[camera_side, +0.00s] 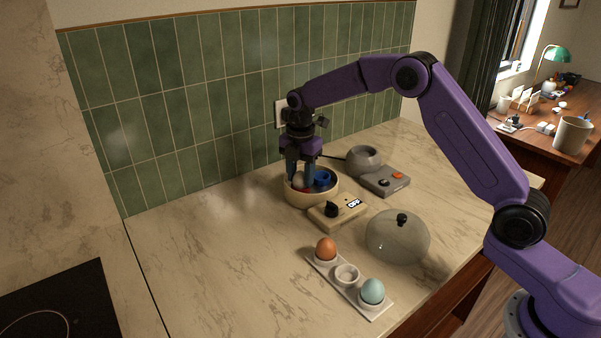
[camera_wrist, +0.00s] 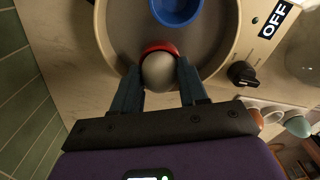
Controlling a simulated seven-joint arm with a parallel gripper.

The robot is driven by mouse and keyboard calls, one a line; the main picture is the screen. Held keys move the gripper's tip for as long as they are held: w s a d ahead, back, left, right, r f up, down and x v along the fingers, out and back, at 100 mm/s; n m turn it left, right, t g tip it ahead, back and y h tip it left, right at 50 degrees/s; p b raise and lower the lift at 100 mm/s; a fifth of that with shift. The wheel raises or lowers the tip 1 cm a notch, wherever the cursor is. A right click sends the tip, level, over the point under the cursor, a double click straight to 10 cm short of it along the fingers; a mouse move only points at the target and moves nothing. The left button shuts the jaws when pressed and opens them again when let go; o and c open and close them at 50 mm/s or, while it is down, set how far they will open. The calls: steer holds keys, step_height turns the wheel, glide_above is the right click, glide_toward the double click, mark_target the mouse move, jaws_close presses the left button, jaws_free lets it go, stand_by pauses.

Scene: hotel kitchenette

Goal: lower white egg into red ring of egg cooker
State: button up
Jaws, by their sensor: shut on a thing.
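My gripper (camera_wrist: 160,88) is shut on the white egg (camera_wrist: 158,71), one finger on each side of it. In the wrist view the egg covers most of the red ring (camera_wrist: 158,48), whose far rim shows just past it. Whether the egg rests in the ring or is just above it, I cannot tell. The cream egg cooker (camera_side: 318,200) stands near the tiled wall, with my gripper reaching down into its bowl. A blue ring (camera_side: 323,178) is beside the red one; it also shows in the wrist view (camera_wrist: 176,10) and looks empty.
The cooker's control box (camera_side: 345,210) has a black knob and an OFF label. A clear domed lid (camera_side: 397,238) lies in front. A white egg tray (camera_side: 322,262) holds an orange egg (camera_side: 326,248) and a pale blue egg (camera_side: 372,291), its middle cup empty. A grey appliance (camera_side: 386,181) stands behind right.

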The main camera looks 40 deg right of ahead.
steer(key=shift+f, duration=0.1)
steer(key=o, duration=0.8)
steer(key=shift+a, duration=0.1)
